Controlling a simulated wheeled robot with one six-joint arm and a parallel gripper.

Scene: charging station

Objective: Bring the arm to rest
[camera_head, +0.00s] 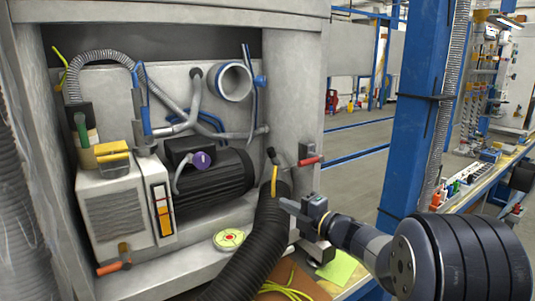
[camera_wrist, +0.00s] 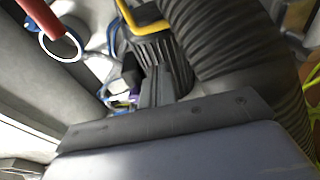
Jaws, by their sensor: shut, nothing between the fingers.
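My gripper (camera_head: 284,203) is in the lower middle of the head view, at the end of my arm, which comes in from the lower right. It is shut and empty, its tip beside the upper part of a black corrugated hose (camera_head: 262,237). I cannot tell whether it touches the hose. In the wrist view the shut fingers (camera_wrist: 158,84) point towards a dark ribbed motor (camera_wrist: 172,58), with the hose (camera_wrist: 225,55) close on the right.
A cabinet holds a black motor (camera_head: 222,182) and a grey unit with a yellow-topped block (camera_head: 112,155). A red-handled lever (camera_head: 308,161) sits on the right cabinet post. A blue column (camera_head: 411,110) and a workbench (camera_head: 480,172) stand to the right. Yellow cables (camera_head: 283,290) lie below.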

